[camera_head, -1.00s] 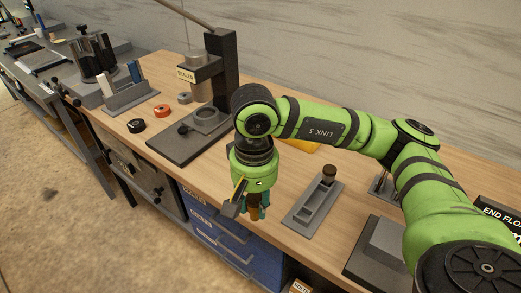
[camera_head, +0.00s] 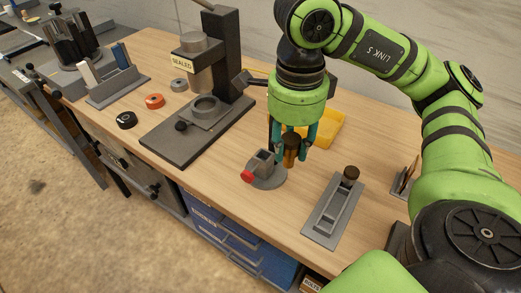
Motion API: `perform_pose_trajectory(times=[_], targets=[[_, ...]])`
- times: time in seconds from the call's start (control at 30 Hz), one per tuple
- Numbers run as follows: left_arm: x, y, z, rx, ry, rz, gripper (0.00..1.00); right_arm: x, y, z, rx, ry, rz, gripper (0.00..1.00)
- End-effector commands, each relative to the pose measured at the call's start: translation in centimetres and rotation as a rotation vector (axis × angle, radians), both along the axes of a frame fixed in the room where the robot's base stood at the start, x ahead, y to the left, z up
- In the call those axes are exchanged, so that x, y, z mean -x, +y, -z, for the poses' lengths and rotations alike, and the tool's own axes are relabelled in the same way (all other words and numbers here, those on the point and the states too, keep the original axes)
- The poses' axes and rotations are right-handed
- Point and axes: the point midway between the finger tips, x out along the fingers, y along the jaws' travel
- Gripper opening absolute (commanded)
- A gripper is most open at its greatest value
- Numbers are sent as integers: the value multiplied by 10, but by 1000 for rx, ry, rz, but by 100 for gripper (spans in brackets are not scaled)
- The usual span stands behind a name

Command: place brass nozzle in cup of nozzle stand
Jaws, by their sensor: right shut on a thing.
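My right gripper (camera_head: 293,152) points down over the table with its teal fingers shut on a dark brass-brown cylinder, the brass nozzle (camera_head: 291,143). The nozzle is upright. A small grey stand (camera_head: 268,179) with a round base and a squarish open top sits just below and left of it, with a red end piece at its front left. It looks like the nozzle stand. The nozzle overlaps the stand's right edge in the picture; I cannot tell whether they touch. My left gripper is not in view.
A grey tray (camera_head: 318,233) with slots and a brown-topped post stands to the right. A yellow bin (camera_head: 331,126) is behind the gripper. A dark press (camera_head: 232,55) with a cup marked SEALED stands left. Black, orange and grey rings lie farther left. Wood is clear at the front.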

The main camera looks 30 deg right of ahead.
Motion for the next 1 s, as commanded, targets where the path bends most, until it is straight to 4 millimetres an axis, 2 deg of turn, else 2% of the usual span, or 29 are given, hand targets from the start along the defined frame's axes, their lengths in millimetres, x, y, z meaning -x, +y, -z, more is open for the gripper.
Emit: perform_pose_trajectory(times=[0.3,0.43,0.63,0.87,1.0], targets=[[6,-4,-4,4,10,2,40,-70,-8,43,-3,8,-1,0],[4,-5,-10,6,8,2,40,-91,-12,53,-1,4,-2,0],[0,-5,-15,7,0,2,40,-100,-13,67,1,6,-3,0],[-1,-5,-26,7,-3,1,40,-99,-13,97,1,4,-5,0],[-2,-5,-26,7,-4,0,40,-100,-13,102,0,1,-5,0]])
